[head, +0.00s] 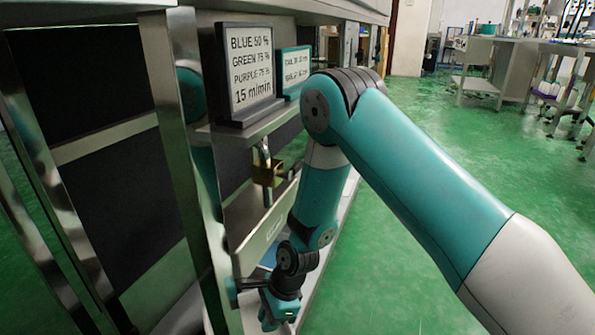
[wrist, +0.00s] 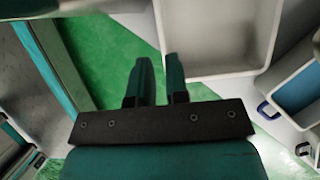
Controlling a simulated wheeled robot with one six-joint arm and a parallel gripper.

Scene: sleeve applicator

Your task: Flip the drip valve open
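A brass-coloured block (head: 268,172) hangs below the shelf in the head view, with a clear or pale upright piece above it. It may be the drip valve, but its lever position cannot be made out. My gripper (head: 275,312) is low beside the frame, below and apart from that block. In the wrist view my gripper (wrist: 160,75) has its two dark fingers a narrow gap apart, with nothing between them. No valve can be made out near the fingertips in the wrist view.
A sign (head: 250,72) and a smaller teal-framed sign (head: 292,70) stand on the shelf. A metal post (head: 185,150) rises close by on the left. The wrist view shows an empty grey tray (wrist: 215,45) and a blue clip (wrist: 268,112). Green floor is open at right.

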